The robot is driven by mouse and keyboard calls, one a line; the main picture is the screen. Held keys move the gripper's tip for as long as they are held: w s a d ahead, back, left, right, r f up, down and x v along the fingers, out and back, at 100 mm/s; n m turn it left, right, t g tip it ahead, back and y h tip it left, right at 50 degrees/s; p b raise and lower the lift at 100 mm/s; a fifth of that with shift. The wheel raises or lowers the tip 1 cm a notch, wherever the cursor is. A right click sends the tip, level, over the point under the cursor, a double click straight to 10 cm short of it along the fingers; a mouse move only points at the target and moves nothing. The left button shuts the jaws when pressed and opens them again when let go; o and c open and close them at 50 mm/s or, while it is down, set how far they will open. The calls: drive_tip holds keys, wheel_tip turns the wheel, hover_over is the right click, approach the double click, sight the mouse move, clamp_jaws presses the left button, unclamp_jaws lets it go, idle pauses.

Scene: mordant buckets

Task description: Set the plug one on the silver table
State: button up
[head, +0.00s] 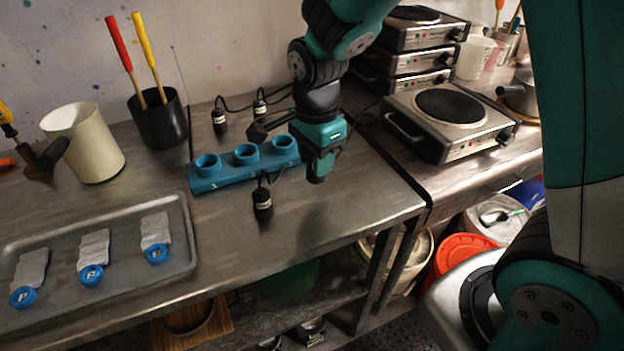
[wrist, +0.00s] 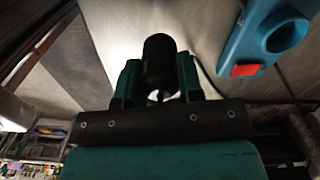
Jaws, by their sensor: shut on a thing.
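My gripper (head: 320,160) is above the silver table (head: 340,225), just right of the blue socket block (head: 210,184). In the wrist view, its two teal fingers (wrist: 158,82) are shut on a dark, round-bodied plug (wrist: 159,54). In the head view, the held plug is mostly hidden by the fingers; its number cannot be read. Two black plugs with pale labels, a left one (head: 220,121) and a right one (head: 260,106), stand behind the block. Another black plug (head: 263,204) stands in front of it. The block's three round sockets look empty.
A grey tray (head: 178,262) with cloth strips and blue caps lies at the front left. A cream pot (head: 84,143) and a black cup (head: 160,120) stand behind. A hotplate (head: 447,122) stands on the right-hand counter. Bare metal lies around the front plug.

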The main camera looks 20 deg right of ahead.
drive_tip(key=shift+d+f, duration=0.1)
drive_tip(key=shift+f, duration=2.5)
drive_tip(key=shift+f, duration=0.1)
drive_tip(key=o, duration=1)
drive_tip(key=shift+c, duration=0.2)
